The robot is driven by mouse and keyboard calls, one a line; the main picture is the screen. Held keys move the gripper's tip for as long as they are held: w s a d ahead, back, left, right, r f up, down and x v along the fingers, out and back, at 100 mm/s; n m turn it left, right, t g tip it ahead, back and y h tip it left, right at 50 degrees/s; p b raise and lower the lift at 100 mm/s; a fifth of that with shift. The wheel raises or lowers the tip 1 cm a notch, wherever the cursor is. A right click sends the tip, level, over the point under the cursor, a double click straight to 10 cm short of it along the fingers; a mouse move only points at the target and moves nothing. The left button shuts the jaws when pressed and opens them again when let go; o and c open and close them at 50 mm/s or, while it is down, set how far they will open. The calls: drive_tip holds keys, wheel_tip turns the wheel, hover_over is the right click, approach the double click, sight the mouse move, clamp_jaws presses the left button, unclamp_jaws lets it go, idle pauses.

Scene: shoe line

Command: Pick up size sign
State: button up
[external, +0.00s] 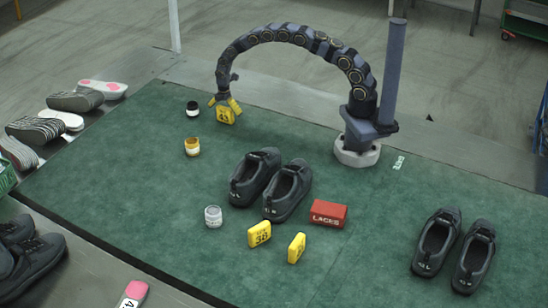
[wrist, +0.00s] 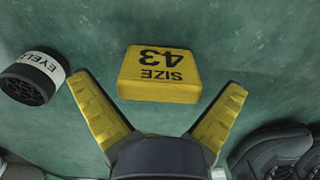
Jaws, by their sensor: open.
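A yellow block sign reading "SIZE 43" (wrist: 160,88) lies on the green mat, ahead of and between my fingers in the wrist view. In the external view this sign (external: 225,116) shows at the mat's far side, under my gripper (external: 227,103). My gripper (wrist: 158,85) is open, with its yellow fingers spread to either side of the sign. I see no clear contact between fingers and sign. Two other yellow size signs stand near the front: one reading 38 (external: 259,234) and another (external: 297,248) to its right.
A dark jar labelled "EYEL" (wrist: 33,75) is close left of my gripper. An amber jar (external: 192,147), a grey jar (external: 213,217), a red "LACES" box (external: 328,213) and two pairs of dark shoes (external: 287,190) (external: 437,242) stand on the mat (external: 130,190). Soles (external: 75,101) lie off its left edge.

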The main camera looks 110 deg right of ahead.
drive_tip(key=shift+f, duration=0.6)
drive_tip(key=c, duration=0.9)
drive_tip(key=shift+r, duration=0.1)
drive_tip(key=shift+r, duration=0.25)
wheel_tip(320, 180, up, 3)
drive_tip(key=shift+s+a+r, duration=0.15)
drive_tip(key=shift+c, duration=0.4)
drive_tip(key=s+a+r, duration=0.8)
drive_tip(key=s+r, duration=0.1)
drive_tip(key=s, duration=0.1)
drive_tip(key=shift+s+a, duration=0.25)
drive_tip(key=shift+a, duration=0.1)
